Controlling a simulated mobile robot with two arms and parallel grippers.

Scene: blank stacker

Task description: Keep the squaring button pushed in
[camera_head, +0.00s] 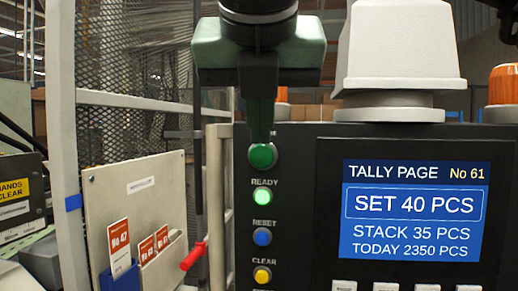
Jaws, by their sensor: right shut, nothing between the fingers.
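A column of round buttons runs down the left side of the dark control panel (297,240). The top one is a green button (263,157); its label is mostly hidden behind my gripper, so I cannot read whether it is the squaring button. My right gripper (261,138) comes down from the top, shut and empty, its fingertips overlapping the top of this green button. I cannot tell whether they touch it or whether it is pushed in. Below are a lit green READY button (263,197), a blue RESET button (262,237) and a yellow CLEAR button (262,275). My left gripper is not in view.
A blue screen (415,210) right of the buttons reads SET 40 PCS, STACK 35 PCS, TODAY 2350 PCS. A red-gripped lever (193,257) sits left of the panel. A pale board (140,205) with red and white cards and a mesh fence (125,60) stand further left.

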